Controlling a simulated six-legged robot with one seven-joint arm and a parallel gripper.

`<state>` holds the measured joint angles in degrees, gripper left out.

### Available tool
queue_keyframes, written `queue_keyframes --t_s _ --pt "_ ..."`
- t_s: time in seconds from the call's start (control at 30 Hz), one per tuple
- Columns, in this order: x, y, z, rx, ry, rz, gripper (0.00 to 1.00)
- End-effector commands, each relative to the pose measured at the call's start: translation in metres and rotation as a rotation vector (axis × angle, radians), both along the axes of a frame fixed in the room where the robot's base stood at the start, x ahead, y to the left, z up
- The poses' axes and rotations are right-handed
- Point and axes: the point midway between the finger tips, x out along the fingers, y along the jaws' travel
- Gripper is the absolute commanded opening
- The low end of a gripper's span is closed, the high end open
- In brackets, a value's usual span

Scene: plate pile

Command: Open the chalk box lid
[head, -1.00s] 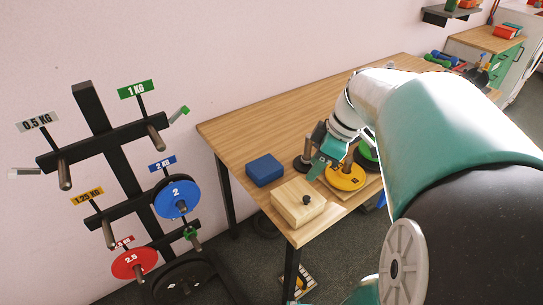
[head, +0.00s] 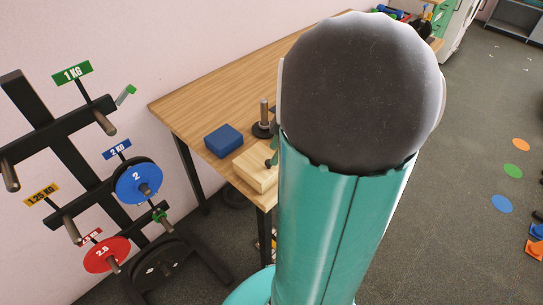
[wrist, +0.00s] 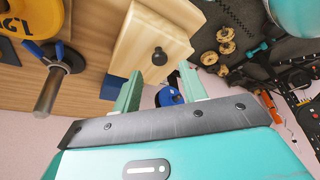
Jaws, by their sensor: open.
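The chalk box is a pale wooden box (head: 257,170) at the near edge of the wooden table in the head view, partly hidden by my arm. In the wrist view the box (wrist: 132,38) fills the upper middle, with a round black knob (wrist: 159,56) on its face. The lid looks closed. My gripper (wrist: 160,70) is open, its two pale green fingers pointing towards the box with the knob between them in the picture. I cannot tell how far the fingertips are from the knob; nothing is held.
A blue block (head: 223,141) sits on the table (head: 205,105) behind the box. A yellow weight plate (wrist: 30,16) and a post (wrist: 47,90) stand beside the box. A rack with weight plates (head: 138,181) stands left of the table. Open floor lies to the right.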

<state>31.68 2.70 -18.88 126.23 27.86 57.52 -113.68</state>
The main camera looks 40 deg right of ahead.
Motion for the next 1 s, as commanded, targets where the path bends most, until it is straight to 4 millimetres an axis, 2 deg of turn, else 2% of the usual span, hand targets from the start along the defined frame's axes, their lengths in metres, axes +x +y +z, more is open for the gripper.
queue_keyframes --t_s 0.1,0.2,0.57,0.77,0.8,1.0 --pt "0.005 0.006 -0.018 0.001 0.003 0.0 0.42" --pt "0.007 0.008 -0.027 0.0 0.001 0.0 0.42" --pt "0.009 0.01 -0.032 -0.001 -0.001 0.0 0.42" --pt "0.009 0.01 -0.032 -0.001 -0.001 0.0 0.03" --pt "0.009 0.01 -0.032 -0.001 -0.001 0.0 0.0" --pt "0.009 0.009 -0.032 -0.001 0.0 0.0 0.0"
